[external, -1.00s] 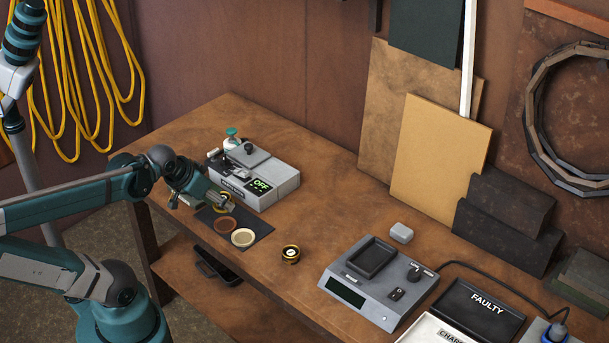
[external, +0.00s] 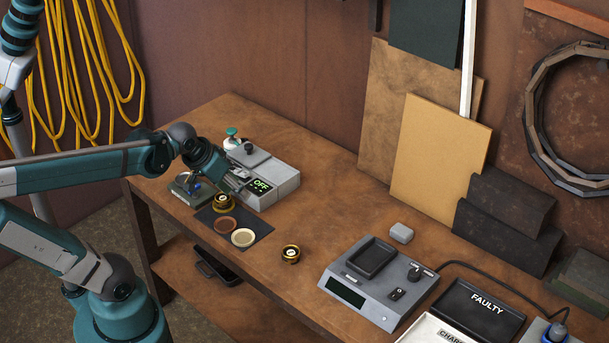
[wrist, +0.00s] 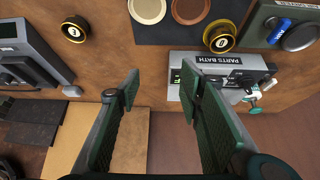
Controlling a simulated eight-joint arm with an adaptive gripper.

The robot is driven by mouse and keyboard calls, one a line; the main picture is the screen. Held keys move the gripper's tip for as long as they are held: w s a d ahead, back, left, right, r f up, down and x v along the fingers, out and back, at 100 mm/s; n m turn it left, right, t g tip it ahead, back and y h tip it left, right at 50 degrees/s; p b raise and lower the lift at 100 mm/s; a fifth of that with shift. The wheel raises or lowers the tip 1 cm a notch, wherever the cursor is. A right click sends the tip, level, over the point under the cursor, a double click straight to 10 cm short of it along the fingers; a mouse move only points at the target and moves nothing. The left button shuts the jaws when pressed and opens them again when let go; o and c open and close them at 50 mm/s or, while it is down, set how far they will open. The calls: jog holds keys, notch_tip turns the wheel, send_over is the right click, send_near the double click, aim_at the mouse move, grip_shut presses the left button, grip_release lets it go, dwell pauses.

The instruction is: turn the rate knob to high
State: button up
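A dark round knob (external: 414,272) stands on top of the grey unit (external: 358,302) with a screen and tray; its small label is too small to read. I cannot tell where the knob points. This unit shows partly at the left edge of the wrist view (wrist: 45,42). My gripper (external: 240,181) is far from it, at the front of the parts bath (external: 275,185), whose screen reads OFF. In the wrist view my gripper (wrist: 160,80) has its fingers wide apart with nothing between them. The right finger overlaps the parts bath (wrist: 222,64); contact cannot be told.
Brass pieces stand on the dark mat (external: 258,226) and on the bench (external: 291,254). A small device with a blue part (external: 193,189) is at the bench's left end. A FAULTY tray (external: 482,307) lies right of the grey unit. The bench middle is mostly clear.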

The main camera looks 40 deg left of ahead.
jog(key=w+d+r+g+p, duration=0.2)
jog(key=w+d+r+p, duration=0.35)
jog(key=w+d, duration=0.4)
jog(key=m+g+y+p, duration=0.15)
jog(key=g+p, duration=0.25)
jog(key=p, duration=1.2)
send_over(416, 274)
jog(key=shift+m+h, duration=0.25)
jog(key=shift+m, duration=0.2)
notch_tip(416, 274, down, 7)
jog(key=shift+w+a, duration=0.15)
jog(key=shift+d+f, duration=0.35)
jog(key=shift+d, duration=0.1)
jog(key=shift+f, duration=0.1)
jog(key=shift+a+f, duration=0.15)
jog(key=shift+f, duration=1.75)
jog(key=shift+a+f, duration=0.1)
jog(key=shift+f, duration=1.75)
